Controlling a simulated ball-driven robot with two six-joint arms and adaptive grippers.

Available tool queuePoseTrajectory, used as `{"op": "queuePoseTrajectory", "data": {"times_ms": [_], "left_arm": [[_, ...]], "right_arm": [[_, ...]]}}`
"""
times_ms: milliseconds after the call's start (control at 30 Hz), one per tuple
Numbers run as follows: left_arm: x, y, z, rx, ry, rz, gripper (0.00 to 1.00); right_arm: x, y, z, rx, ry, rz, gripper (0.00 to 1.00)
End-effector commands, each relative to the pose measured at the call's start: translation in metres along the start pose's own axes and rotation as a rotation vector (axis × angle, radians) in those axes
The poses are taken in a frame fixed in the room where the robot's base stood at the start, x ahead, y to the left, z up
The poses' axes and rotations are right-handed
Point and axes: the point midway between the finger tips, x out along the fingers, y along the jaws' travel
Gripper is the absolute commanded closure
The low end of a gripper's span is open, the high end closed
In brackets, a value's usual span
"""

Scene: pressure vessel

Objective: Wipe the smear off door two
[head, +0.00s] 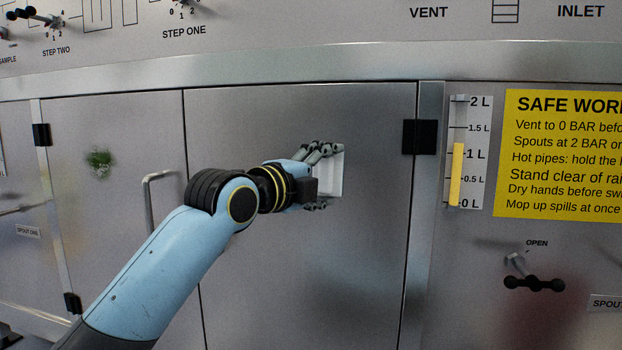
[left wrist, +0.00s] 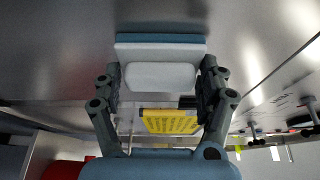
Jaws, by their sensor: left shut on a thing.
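My left gripper (head: 323,178) is shut on a white wiping pad (head: 337,172), in front of the right-hand steel door (head: 300,280). In the left wrist view my left gripper (left wrist: 160,82) has one finger on each side of the pad (left wrist: 160,76), which has a blue layer (left wrist: 160,50) along its far side. The blue layer is at or close to the door; I cannot tell if it touches. A green smear (head: 99,162) is on the left-hand door (head: 110,240), well to the left of the gripper. No door number is readable. My right gripper is not in view.
A bar handle (head: 150,200) stands out from the door beside my left arm. Black hinges (head: 420,137) sit at the door edges. A level gauge (head: 467,152), a yellow sign (head: 560,155) and a black-handled valve (head: 533,283) are at the right. A steel ledge (head: 300,68) runs above the doors.

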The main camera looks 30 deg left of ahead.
Motion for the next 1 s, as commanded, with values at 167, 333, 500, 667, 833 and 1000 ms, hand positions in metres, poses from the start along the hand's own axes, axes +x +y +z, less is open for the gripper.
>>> {"op": "queuePoseTrajectory", "data": {"times_ms": [167,333,500,667,833,1000], "left_arm": [[0.002,-0.001,-0.003,0.001,0.000,-0.001,0.50],[0.002,-0.001,0.002,0.005,-0.001,0.000,0.50],[-0.005,-0.001,0.017,0.009,-0.001,0.000,0.50],[-0.011,0.000,0.030,0.006,-0.001,0.000,0.50],[-0.013,0.002,0.035,0.002,0.000,0.000,0.50],[-0.017,0.002,0.045,0.005,-0.001,0.001,0.50]], "right_arm": [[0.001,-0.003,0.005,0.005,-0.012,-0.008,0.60],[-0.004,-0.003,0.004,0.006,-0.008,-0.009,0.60],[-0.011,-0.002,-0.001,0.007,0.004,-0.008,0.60],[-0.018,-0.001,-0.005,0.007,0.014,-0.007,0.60],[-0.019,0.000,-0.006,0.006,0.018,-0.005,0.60],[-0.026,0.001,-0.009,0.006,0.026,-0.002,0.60]]}}
